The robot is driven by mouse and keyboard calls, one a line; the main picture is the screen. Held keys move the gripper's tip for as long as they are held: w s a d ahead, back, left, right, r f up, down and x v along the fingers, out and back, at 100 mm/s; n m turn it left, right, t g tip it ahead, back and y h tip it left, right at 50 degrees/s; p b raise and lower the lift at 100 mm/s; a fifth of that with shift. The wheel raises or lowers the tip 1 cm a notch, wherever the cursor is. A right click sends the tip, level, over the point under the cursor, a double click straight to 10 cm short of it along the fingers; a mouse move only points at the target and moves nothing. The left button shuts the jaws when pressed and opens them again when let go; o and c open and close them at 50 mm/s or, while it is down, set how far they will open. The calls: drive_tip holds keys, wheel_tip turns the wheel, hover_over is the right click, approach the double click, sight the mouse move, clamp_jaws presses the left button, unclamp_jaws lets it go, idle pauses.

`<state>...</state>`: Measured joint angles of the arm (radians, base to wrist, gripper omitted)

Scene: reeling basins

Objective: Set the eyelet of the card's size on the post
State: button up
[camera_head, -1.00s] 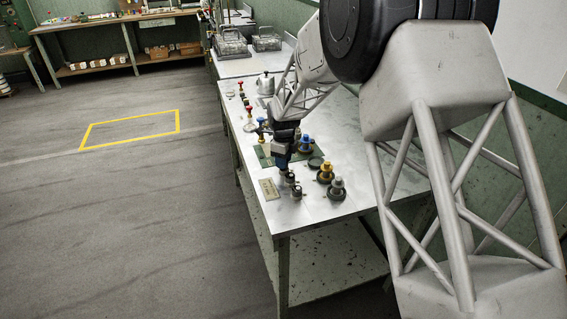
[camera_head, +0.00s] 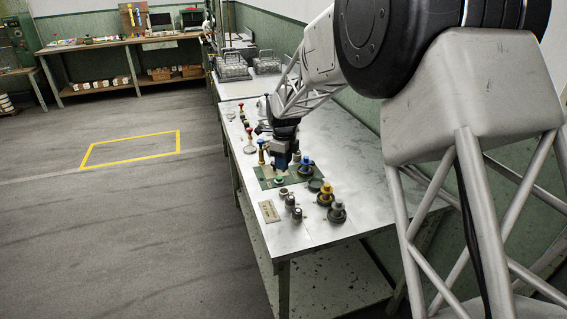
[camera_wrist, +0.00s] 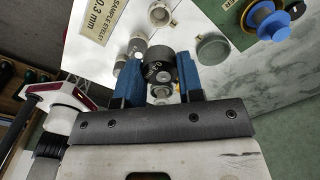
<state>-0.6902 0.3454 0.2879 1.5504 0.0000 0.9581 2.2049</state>
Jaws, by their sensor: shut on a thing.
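My gripper (camera_wrist: 158,84) has blue fingers shut on a dark eyelet (camera_wrist: 157,71), a short cylinder with pale markings I cannot read surely. In the head view my gripper (camera_head: 281,167) is over the green board (camera_head: 266,182), and its grip is hard to see there. The card (camera_head: 269,211) lies near the table's front left edge; in the wrist view the card (camera_wrist: 100,18) reads "SAMPLE EYELET" and 0.3 mm. Several small grey cylinders stand beside it, one (camera_wrist: 138,46) close to the held eyelet in the picture. I cannot tell which thing is the post.
A blue spool (camera_head: 305,165), a yellow spool (camera_head: 326,194) and a grey spool (camera_head: 337,211) stand on the right. A dark green disc (camera_head: 315,185) lies among them. Red-topped pieces (camera_head: 249,140) line the left edge. The table's front right is bare.

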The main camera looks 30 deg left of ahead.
drive_tip(key=shift+w, duration=0.1)
idle(0.4)
drive_tip(key=w+a+f, duration=0.1)
drive_tip(key=w+a, duration=0.1)
drive_tip(key=w, duration=0.9)
drive_tip(key=w+a, duration=0.3)
drive_tip(key=w, duration=0.8)
drive_tip(key=shift+w+f, duration=0.35)
drive_tip(key=shift+f, duration=0.2)
drive_tip(key=shift+f, duration=1.85)
drive_tip(key=shift+f, duration=1.05)
idle(1.8)
